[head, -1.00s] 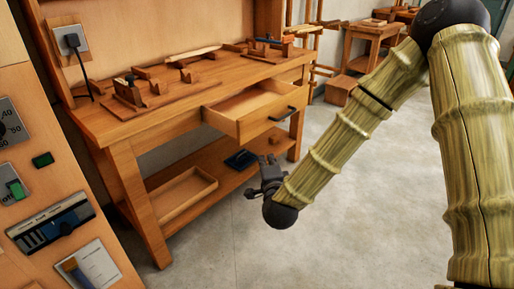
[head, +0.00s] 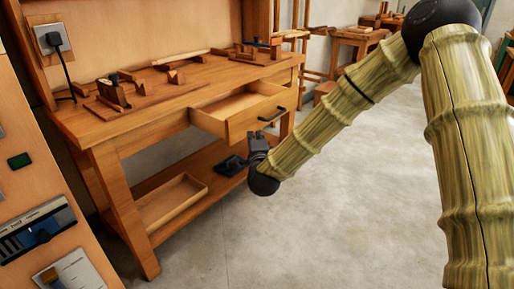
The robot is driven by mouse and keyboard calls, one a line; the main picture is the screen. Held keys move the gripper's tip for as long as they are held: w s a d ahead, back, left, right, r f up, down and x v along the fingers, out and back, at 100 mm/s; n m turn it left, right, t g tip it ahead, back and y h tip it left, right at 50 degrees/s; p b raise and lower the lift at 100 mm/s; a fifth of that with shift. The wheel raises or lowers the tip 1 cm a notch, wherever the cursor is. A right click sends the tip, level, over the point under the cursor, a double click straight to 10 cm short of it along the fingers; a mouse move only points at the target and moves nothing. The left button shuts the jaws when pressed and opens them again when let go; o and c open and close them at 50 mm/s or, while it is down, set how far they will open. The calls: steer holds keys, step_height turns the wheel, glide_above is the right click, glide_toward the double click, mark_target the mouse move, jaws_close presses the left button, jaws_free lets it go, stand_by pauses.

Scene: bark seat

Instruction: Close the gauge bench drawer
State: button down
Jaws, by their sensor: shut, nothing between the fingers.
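The gauge bench drawer (head: 243,124) is pulled partly out of the wooden bench (head: 108,137), and its inside shows from above. Its front carries a dark handle (head: 272,115). My gripper (head: 257,142) is shut and empty. In the picture it is just below the drawer front and handle, and a gap to the drawer cannot be judged for sure. The fingertips are small and dark here, so their detail is hard to see.
The bench top holds wooden jigs and tools (head: 115,92). A shallow wooden tray (head: 170,200) lies on the lower shelf, with a dark object (head: 231,165) farther right. A wooden panel with controls (head: 38,232) stands at the left. The floor in front is clear.

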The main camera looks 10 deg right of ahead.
mark_target(245, 125)
steer(key=shift+w+a+b, duration=0.3)
steer(key=shift+w+a, duration=0.3)
steer(key=shift+w, duration=0.35)
steer(key=shift+w+a+b, duration=0.3)
steer(key=shift+w+a, duration=0.3)
steer(key=shift+w, duration=0.35)
steer(key=shift+w, duration=0.1)
